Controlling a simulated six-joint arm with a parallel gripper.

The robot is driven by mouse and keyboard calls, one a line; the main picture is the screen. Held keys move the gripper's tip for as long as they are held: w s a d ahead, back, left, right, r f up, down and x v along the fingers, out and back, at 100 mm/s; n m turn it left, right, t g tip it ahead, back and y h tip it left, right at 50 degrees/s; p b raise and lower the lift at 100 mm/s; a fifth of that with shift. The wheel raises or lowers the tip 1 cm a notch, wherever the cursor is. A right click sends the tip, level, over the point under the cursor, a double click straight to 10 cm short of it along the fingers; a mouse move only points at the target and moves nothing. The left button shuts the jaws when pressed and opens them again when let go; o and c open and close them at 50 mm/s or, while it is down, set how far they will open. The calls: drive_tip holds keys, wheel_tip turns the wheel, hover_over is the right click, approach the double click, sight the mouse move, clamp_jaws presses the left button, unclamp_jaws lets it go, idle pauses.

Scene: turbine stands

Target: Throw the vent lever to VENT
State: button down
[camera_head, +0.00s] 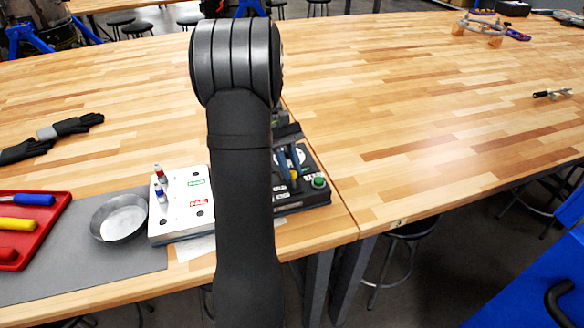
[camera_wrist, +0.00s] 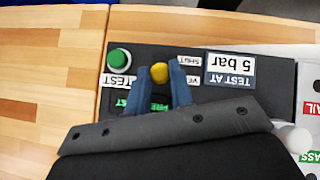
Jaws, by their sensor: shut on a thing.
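The vent lever shows as a yellow knob (camera_wrist: 160,73) on the dark test panel (camera_wrist: 243,102). In the wrist view the two blue fingers of my gripper (camera_wrist: 160,78) are shut on the knob from both sides. The knob is beside labels reading SHUT (camera_wrist: 186,61) and, partly covered, VE (camera_wrist: 196,82). The fingers hide the lever's shaft, and I cannot tell its exact angle. In the head view my gripper (camera_head: 291,173) reaches down to the panel (camera_head: 314,196), partly hidden behind my arm.
A green button (camera_wrist: 119,59) is close beside the fingers. A TEST AT 5 bar plate (camera_wrist: 231,70) is on the panel's other side. A white pass/fail board (camera_head: 173,222), metal bowl (camera_head: 96,228) and red tray (camera_head: 60,208) stand to the left. The bench's right part is mostly clear.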

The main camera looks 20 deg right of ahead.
drive_tip(key=shift+w+f+g, duration=0.15)
drive_tip(key=shift+w+g, duration=0.1)
drive_tip(key=shift+g, duration=0.15)
idle(0.3)
drive_tip(key=c, duration=1.3)
unclamp_jaws()
drive_tip(key=shift+o, duration=0.2)
drive_tip(key=shift+r, duration=0.3)
drive_tip(key=r, duration=0.4)
drive_tip(key=shift+s+d+r, duration=0.1)
drive_tip(key=shift+s+d, duration=0.2)
drive_tip(key=shift+s, duration=0.1)
drive_tip(key=s+d+r, duration=0.6)
drive_tip(key=s, duration=0.2)
drive_tip(key=shift+s, duration=0.35)
